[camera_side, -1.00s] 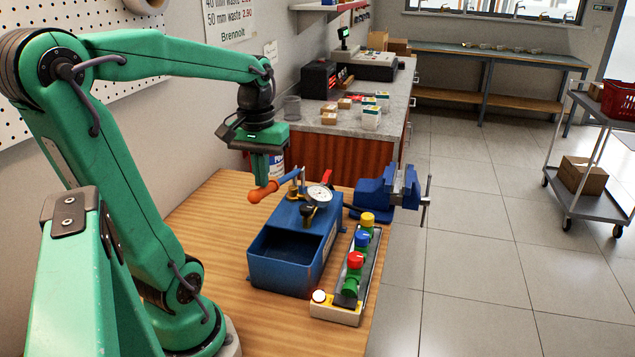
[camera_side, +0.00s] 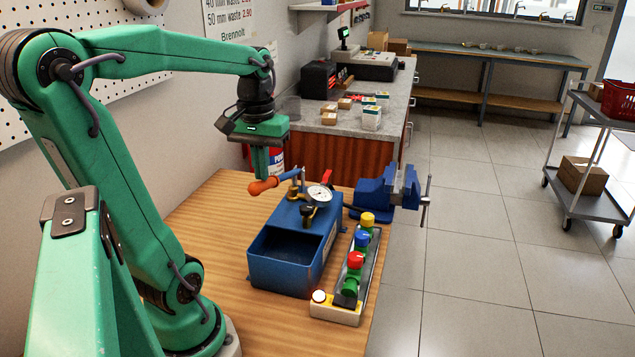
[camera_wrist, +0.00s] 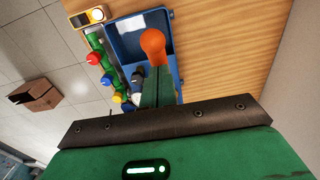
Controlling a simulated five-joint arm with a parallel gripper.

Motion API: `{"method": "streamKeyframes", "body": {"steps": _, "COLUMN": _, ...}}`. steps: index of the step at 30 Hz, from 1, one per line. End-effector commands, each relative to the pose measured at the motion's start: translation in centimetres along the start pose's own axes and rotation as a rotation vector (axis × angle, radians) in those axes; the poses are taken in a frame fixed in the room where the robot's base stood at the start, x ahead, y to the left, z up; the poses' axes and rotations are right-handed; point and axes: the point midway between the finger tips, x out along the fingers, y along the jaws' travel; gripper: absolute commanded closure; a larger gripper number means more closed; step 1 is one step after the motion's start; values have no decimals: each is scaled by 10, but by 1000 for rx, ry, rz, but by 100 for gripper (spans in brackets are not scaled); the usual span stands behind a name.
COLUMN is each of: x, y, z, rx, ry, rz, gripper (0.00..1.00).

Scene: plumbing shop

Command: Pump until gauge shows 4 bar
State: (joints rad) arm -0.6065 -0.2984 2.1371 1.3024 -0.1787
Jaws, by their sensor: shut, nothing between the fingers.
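The blue test pump (camera_side: 290,240) with its open tank stands on the wooden bench. Its round white gauge (camera_side: 319,194) faces up, but the needle is too small to read. The pump lever has an orange grip (camera_side: 262,187) that sticks out to the left, near level. My gripper (camera_side: 267,175) is shut and empty, fingers pointing down at the lever beside the orange grip. In the wrist view the orange grip (camera_wrist: 153,42) shows just beyond the green fingers (camera_wrist: 157,88); I cannot tell whether they touch it. The fingers hide part of the pump there.
A manifold with red (camera_side: 355,261), blue and yellow valve knobs stands right of the pump, with a lit white button (camera_side: 319,296) at its near end. A blue vice (camera_side: 388,188) sits behind. The bench (camera_side: 205,225) is clear left of the pump.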

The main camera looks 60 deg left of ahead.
Motion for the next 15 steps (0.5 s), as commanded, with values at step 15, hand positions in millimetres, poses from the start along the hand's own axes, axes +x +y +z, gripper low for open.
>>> {"method": "streamKeyframes", "body": {"steps": 15, "x": 49, "y": 0, "z": 8, "rx": 0, "ry": -4, "rz": -1, "gripper": 100}}
